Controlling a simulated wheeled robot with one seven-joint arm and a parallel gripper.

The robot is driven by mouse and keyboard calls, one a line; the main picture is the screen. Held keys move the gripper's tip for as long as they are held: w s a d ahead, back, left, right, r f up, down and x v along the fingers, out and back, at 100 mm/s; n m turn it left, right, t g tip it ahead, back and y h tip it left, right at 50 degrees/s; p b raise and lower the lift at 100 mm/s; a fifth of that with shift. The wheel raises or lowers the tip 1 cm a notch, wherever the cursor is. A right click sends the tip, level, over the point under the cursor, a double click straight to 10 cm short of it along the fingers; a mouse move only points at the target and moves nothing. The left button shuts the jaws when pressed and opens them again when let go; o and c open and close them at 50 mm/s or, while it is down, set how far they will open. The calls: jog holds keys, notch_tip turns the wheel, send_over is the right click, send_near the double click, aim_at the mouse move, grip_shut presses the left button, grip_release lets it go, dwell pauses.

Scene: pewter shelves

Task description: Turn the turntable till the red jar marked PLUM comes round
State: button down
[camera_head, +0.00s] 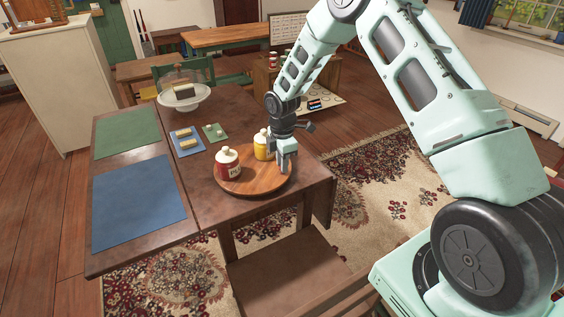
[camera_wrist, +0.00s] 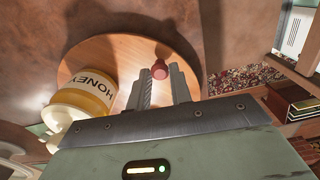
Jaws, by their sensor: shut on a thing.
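The round wooden turntable (camera_head: 252,186) sits on the brown table's right part. It also fills the middle of the wrist view (camera_wrist: 112,54). A red jar (camera_head: 228,168) with a white lid and a pale label stands at its left front; I cannot read the label. A yellow jar (camera_head: 260,149) stands behind it; in the wrist view the yellow jar (camera_wrist: 95,87) reads HONEY. My gripper (camera_head: 286,165) is low at the turntable's right edge, pointing down. In the wrist view my gripper (camera_wrist: 160,80) is shut on a small red knob (camera_wrist: 160,69) between its fingertips.
A blue mat (camera_head: 138,200) and a green mat (camera_head: 127,138) lie at the left. Small trays with pale blocks (camera_head: 187,142) and a glass-domed stand (camera_head: 184,98) are behind the turntable. A chair (camera_head: 285,275) stands at the table's front.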

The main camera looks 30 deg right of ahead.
jog(key=c, duration=1.3)
grip_release()
jog(key=shift+o, duration=0.2)
notch_tip(320, 180, up, 17)
jog(key=shift+r+b, duration=0.2)
jog(key=shift+b, duration=0.15)
